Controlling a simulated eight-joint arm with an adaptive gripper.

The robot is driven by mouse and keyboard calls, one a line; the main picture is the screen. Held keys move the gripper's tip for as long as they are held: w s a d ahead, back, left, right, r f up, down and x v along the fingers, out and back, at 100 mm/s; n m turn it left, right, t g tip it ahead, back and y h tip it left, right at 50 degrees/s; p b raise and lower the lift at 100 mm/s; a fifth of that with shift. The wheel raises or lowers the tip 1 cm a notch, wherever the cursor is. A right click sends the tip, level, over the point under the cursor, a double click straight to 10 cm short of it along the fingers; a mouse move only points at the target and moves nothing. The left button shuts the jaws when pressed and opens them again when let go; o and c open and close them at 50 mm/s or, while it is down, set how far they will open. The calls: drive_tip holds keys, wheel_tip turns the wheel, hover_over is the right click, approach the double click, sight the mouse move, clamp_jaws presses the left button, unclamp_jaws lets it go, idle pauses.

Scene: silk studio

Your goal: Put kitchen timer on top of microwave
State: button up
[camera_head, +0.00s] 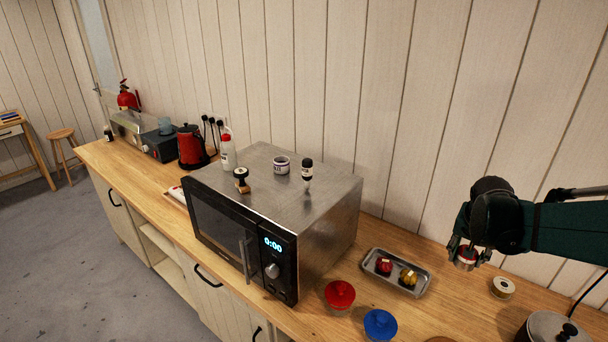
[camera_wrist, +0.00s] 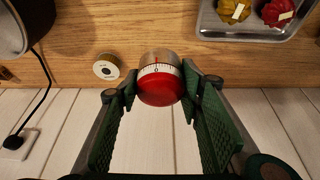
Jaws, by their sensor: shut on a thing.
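The kitchen timer (camera_wrist: 159,84) is a short cylinder with a red end, a white dial band and a metal part. My gripper (camera_wrist: 158,90) is shut on it, with one green finger on each side. In the head view my gripper (camera_head: 466,252) holds the timer (camera_head: 467,261) above the counter at the right, to the right of the metal tray. The microwave (camera_head: 284,216) stands on the counter left of my gripper, with a metal top and a black front reading 0:00. My gripper is apart from it.
On the microwave top stand a stamp (camera_head: 241,180), a small jar (camera_head: 281,165) and a dark-capped bottle (camera_head: 307,171); its back right and front right are bare. A metal tray (camera_head: 424,289), red bowl (camera_head: 339,296), blue bowl (camera_head: 380,325), tape roll (camera_head: 503,287) and pot (camera_head: 550,329) occupy the counter.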

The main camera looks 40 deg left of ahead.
drive_tip(key=s+a+r+n+y+p, duration=0.1)
drive_tip(key=s+a+r+n+p, duration=0.15)
drive_tip(key=a+r, duration=0.45)
drive_tip(key=s+a+r+n+y+p, duration=0.15)
drive_tip(key=s+a, duration=0.25)
drive_tip(key=a, duration=0.7)
drive_tip(key=s+a+r+n+p, duration=0.1)
drive_tip(key=s+a+r+n, duration=0.15)
drive_tip(key=a+r, duration=0.45)
drive_tip(key=s+a+r+n+p, duration=0.1)
drive_tip(key=s+a+r, duration=0.2)
drive_tip(key=s+a, duration=0.2)
drive_tip(key=s+a+r+n+g+y+p, duration=0.1)
drive_tip(key=s+a+r+n, duration=0.1)
drive_tip(key=s+a+r, duration=0.2)
drive_tip(key=s+a+r+n+g+p, duration=0.1)
drive_tip(key=s+a+r+n+p, duration=0.1)
drive_tip(key=s+a+r, duration=0.2)
drive_tip(key=s+a, duration=0.3)
drive_tip(key=a, duration=0.4)
drive_tip(key=shift+s+a, duration=0.25)
drive_tip(key=shift+s, duration=0.05)
drive_tip(key=shift+n+y, duration=0.25)
drive_tip(key=shift+f, duration=2.95)
drive_tip(key=shift+f, duration=0.1)
drive_tip(key=shift+f+p, duration=0.35)
drive_tip(key=shift+f, duration=1.65)
drive_tip(key=shift+f, duration=0.15)
